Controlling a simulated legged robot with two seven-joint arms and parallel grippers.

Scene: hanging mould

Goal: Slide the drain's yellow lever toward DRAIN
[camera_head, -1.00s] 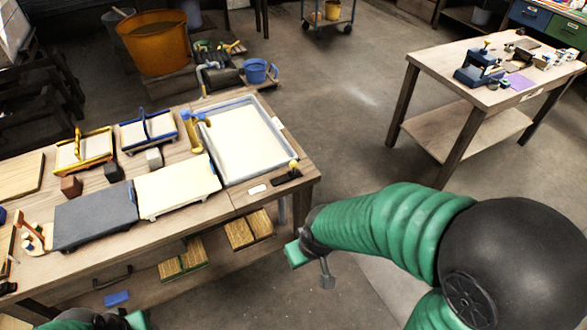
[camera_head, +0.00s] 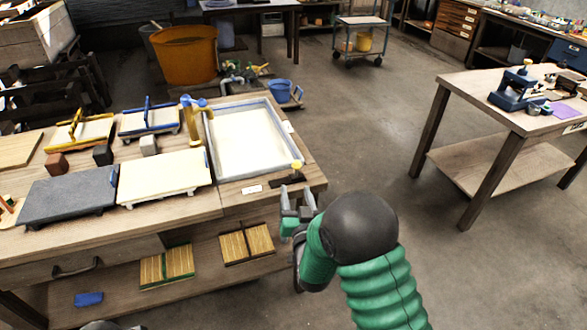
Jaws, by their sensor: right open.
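The drain's yellow lever (camera_head: 297,165) is a small yellow knob on a dark plate (camera_head: 286,180) at the near right corner of the workbench, beside the white-filled vat (camera_head: 247,140). A small white label (camera_head: 251,190) lies left of the plate; its lettering is too small to read. My right gripper (camera_head: 297,192) is open and empty, fingers pointing up the picture, just below the plate and lever. I cannot tell whether it touches the bench edge. My left gripper is not clearly in view; only a bit of my arm shows at the bottom left.
A yellow and blue tap (camera_head: 191,118) stands at the vat's left edge. A cream board (camera_head: 165,176) and a grey slab (camera_head: 68,191) lie left of it. Slatted wooden pieces (camera_head: 246,243) rest on the lower shelf. Open floor lies right of the bench, before a second table (camera_head: 470,78).

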